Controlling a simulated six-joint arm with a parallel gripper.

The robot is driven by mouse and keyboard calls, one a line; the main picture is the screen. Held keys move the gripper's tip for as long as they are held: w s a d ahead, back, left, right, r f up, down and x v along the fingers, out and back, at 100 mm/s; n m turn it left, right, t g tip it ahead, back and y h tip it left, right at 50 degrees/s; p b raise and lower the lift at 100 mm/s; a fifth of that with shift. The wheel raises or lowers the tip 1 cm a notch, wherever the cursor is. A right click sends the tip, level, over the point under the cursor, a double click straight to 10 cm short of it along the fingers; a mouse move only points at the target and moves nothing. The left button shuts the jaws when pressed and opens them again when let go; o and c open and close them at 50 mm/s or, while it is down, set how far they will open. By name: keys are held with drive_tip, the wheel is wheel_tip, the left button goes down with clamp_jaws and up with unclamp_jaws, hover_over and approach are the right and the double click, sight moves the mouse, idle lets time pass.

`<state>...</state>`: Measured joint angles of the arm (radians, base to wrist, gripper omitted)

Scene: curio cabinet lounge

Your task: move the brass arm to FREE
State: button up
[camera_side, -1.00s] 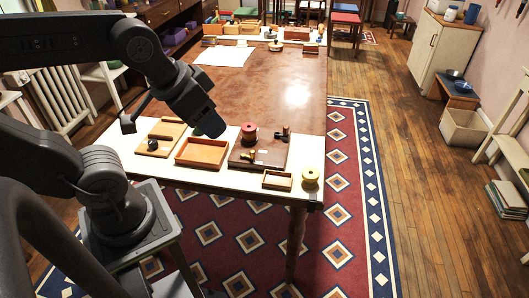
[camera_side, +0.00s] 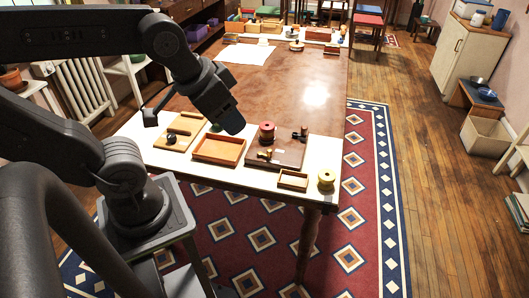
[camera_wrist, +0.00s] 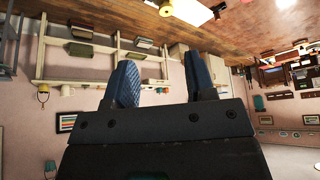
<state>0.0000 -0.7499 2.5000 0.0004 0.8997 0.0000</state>
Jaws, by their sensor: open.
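A dark brown board (camera_side: 290,158) lies near the table's front edge in the side view. A small brass piece (camera_side: 265,155), which looks like the brass arm, sits at its front left. It is too small to make out its position or any FREE marking. A red spool (camera_side: 267,132) stands behind it, and a small dark reddish-brown piece (camera_side: 301,133) is at the board's back right. My gripper (camera_side: 233,121) is left of the board, above the table and apart from the brass piece. In the wrist view its two blue fingers (camera_wrist: 161,80) are spread with nothing between them.
An open wooden tray (camera_side: 219,160) lies left of the board, and a board with a dark knob (camera_side: 171,140) farther left. A small tray (camera_side: 293,187) and a yellow spool (camera_side: 326,180) stand at the front right. The table's middle (camera_side: 290,100) is largely clear.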

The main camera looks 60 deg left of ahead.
drive_tip(key=shift+w+a+f, duration=0.1)
drive_tip(key=shift+w+a, duration=0.1)
drive_tip(key=shift+a, duration=0.05)
drive_tip(key=shift+c, duration=0.7)
drive_tip(key=w+a+f+y, duration=0.1)
drive_tip(key=w+a, duration=0.1)
drive_tip(key=w+a+f+m+y, duration=0.1)
drive_tip(key=w+a+f, duration=0.1)
drive_tip(key=a, duration=0.1)
drive_tip(key=w+a+f+y, duration=0.1)
drive_tip(key=w+a, duration=0.1)
drive_tip(key=a, duration=0.1)
drive_tip(key=shift+a+f+m+t+y, duration=0.25)
drive_tip(key=shift+f+m+t+y, duration=0.05)
drive_tip(key=shift+f+t, duration=0.1)
drive_tip(key=c, duration=0.6)
drive_tip(key=a+f, duration=0.1)
drive_tip(key=w+a+f+m, duration=0.1)
drive_tip(key=a, duration=0.1)
drive_tip(key=w+a+f+m, duration=0.1)
drive_tip(key=shift+w+a+f+t+y, duration=0.1)
drive_tip(key=shift+a+f+t+y, duration=0.1)
drive_tip(key=shift+f+t+y, duration=0.2)
clamp_jaws()
wheel_tip(320, 180, down, 12)
drive_tip(key=s+a+m+h, duration=0.1)
drive_tip(key=s+m+h, duration=0.1)
drive_tip(key=m+h, duration=0.4)
drive_tip(key=shift+s+m, duration=0.2)
drive_tip(key=shift+m, duration=0.6)
